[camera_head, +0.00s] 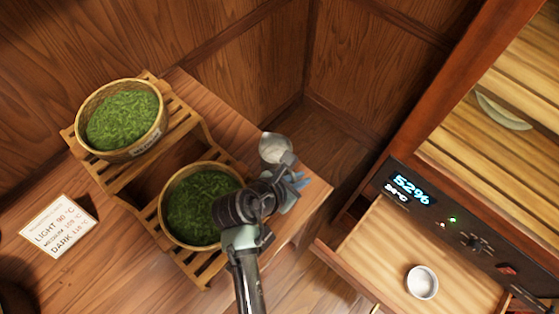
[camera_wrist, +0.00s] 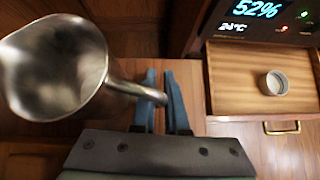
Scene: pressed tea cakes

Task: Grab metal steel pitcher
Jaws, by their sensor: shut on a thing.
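The steel pitcher (camera_head: 276,149) is at the right end of the wooden counter in the head view, just beyond my gripper (camera_head: 298,182). In the wrist view the pitcher (camera_wrist: 60,65) fills the upper left, with its open mouth and spout showing and its handle reaching right. My gripper (camera_wrist: 167,92) has its blue fingers closed on the pitcher's handle. My arm hides part of the pitcher's near side in the head view. I cannot tell whether its base touches the counter.
Two baskets of green leaves, one far (camera_head: 122,119) and one near (camera_head: 196,205), sit on a slatted stand left of my arm. A printed card (camera_head: 58,226) lies at left. An open drawer (camera_head: 385,262) at right holds a small metal cup (camera_head: 422,282), below a lit display (camera_head: 411,190).

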